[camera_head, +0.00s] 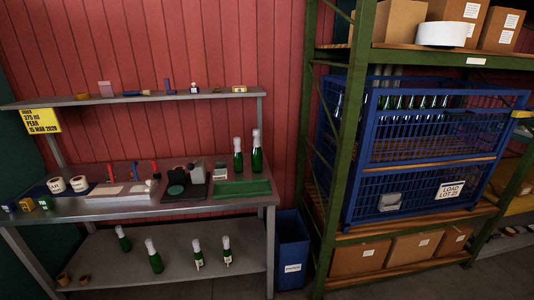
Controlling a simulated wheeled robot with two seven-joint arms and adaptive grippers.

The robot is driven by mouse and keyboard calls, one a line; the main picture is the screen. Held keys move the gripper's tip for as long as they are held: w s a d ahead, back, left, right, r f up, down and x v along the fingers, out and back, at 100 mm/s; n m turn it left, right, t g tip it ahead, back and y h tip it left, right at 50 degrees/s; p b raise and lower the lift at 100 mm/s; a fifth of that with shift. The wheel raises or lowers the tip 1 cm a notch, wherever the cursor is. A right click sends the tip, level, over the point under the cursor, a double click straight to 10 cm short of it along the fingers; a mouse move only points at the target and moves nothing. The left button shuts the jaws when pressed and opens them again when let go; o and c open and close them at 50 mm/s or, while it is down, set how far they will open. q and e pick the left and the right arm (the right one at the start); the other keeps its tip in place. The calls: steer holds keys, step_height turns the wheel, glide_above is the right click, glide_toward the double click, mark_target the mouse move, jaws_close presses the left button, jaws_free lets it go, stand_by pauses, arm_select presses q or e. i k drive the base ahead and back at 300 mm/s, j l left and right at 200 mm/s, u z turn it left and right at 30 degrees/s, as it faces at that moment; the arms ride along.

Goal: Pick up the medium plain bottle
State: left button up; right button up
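Green bottles with pale tops stand in several places. On the bench top, a plain-looking bottle (238,161) stands beside a slightly taller plain-looking bottle (256,158), behind a green tray (243,189). On the lower shelf, two plain-looking bottles stand at the left, one farther back (124,242) and one nearer (155,260). Two more there, a bottle (198,258) and its right neighbour (227,254), seem to bear small white labels. I cannot tell from size which is the medium one. Neither of my grippers shows.
The metal bench (100,207) carries white rolls (78,184), a pale board (125,193) and a dark device (176,190). A blue bin (292,255) stands between bench and green rack (345,130). The rack holds a blue cage (400,180) with more bottles, and cardboard boxes (360,258).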

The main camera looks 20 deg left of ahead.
mark_target(257, 159)
steer(key=i+j+z, duration=0.1)
steer(key=i+z, duration=0.15)
steer(key=i, duration=0.85)
